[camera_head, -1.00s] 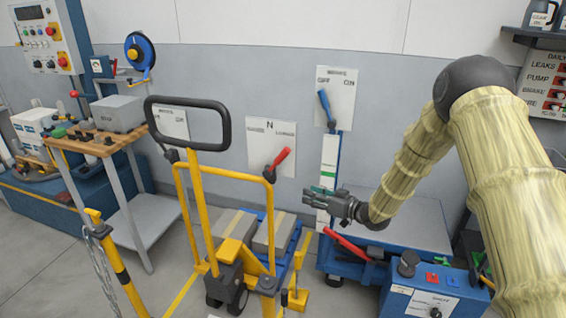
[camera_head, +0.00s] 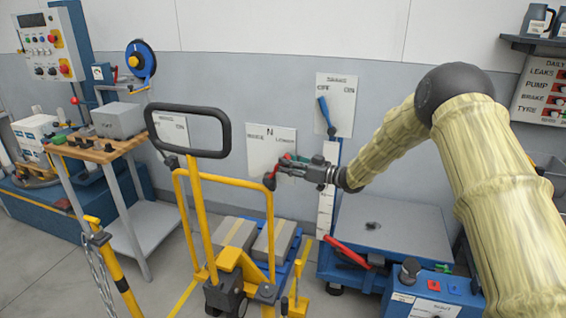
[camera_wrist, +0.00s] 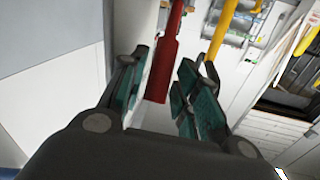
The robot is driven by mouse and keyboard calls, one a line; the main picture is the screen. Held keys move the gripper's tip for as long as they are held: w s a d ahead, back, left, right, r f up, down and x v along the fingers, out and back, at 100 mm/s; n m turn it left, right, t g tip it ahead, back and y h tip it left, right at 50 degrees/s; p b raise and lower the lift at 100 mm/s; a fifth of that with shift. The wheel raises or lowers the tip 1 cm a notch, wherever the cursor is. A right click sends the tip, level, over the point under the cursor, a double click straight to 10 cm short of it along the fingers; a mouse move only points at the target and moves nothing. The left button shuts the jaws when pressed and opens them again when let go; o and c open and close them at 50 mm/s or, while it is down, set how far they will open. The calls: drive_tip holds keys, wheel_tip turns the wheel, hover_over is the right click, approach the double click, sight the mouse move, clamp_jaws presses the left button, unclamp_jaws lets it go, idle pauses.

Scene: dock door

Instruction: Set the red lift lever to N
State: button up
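The red lift lever (camera_wrist: 168,55) shows in the wrist view between the two fingers of my gripper (camera_wrist: 158,88). The fingers are apart, with teal pads on either side of the lever, and I see no clear grip. In the head view my gripper (camera_head: 287,166) is at the lever plate (camera_head: 258,146), marked RAISE, N and LOWER. It partly covers the lever (camera_head: 274,174), which leans up and right from its pivot, towards the LOWER side. The exact contact is hidden.
A yellow pallet truck with a black loop handle (camera_head: 151,130) stands left of my gripper, close to the plate. A blue brake lever (camera_head: 325,112) on its own plate is up to the right. A grey-topped cart (camera_head: 395,225) stands below my arm.

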drive_tip(key=shift+x, duration=1.1)
drive_tip(key=shift+c, duration=0.2)
clamp_jaws()
